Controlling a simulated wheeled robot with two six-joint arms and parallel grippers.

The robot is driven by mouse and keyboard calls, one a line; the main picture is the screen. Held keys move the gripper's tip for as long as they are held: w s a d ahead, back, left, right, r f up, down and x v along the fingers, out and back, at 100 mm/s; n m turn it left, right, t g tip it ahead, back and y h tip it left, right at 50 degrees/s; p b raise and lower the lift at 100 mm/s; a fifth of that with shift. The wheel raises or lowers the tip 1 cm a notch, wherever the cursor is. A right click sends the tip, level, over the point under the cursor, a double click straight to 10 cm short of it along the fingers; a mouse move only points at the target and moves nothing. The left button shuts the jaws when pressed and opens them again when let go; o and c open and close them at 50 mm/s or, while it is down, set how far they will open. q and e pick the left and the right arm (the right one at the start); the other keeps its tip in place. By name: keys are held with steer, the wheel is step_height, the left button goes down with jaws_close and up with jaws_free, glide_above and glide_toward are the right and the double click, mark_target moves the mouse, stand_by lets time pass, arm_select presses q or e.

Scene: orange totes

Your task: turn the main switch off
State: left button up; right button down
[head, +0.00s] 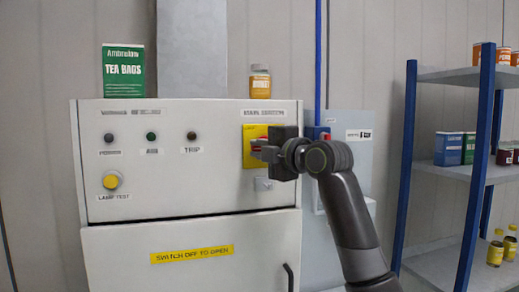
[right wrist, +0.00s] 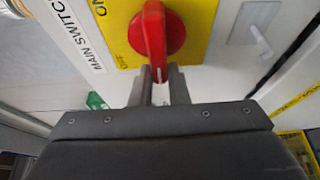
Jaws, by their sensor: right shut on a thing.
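The main switch is a red rotary handle (right wrist: 152,35) on a yellow plate (right wrist: 195,28). A white "MAIN SWITCH" label (right wrist: 78,38) runs along the plate's edge in the right wrist view. In the head view the yellow plate (head: 249,158) sits at the upper right of the grey cabinet front (head: 215,190), and my gripper covers most of the handle. My right gripper (right wrist: 161,82) is shut on the tip of the red handle, one finger on each side. In the right wrist view the handle points towards the gripper. My left gripper is not in view.
A green tea bags box (head: 123,72) and an orange-labelled jar (head: 260,82) stand on the cabinet. A metal hasp (head: 264,184) is below the switch. A grey wall box (head: 352,140) is behind my arm. A blue-posted shelf (head: 455,168) stands right.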

steer(key=shift+d+r, duration=0.15)
steer(key=shift+r, duration=0.05)
steer(key=c, duration=1.6)
jaws_free()
steer(key=shift+w, duration=0.1)
steer(key=shift+c, duration=0.2)
steer(key=shift+o, duration=1.2)
steer(key=shift+w+f, duration=0.2)
steer(key=shift+s, duration=0.2)
steer(key=shift+s+d, duration=0.15)
steer(key=shift+s, duration=0.05)
steer(key=b+v, duration=0.4)
steer(key=v, duration=1.2)
steer(key=shift+s+d, duration=0.2)
steer(key=shift+s, duration=0.05)
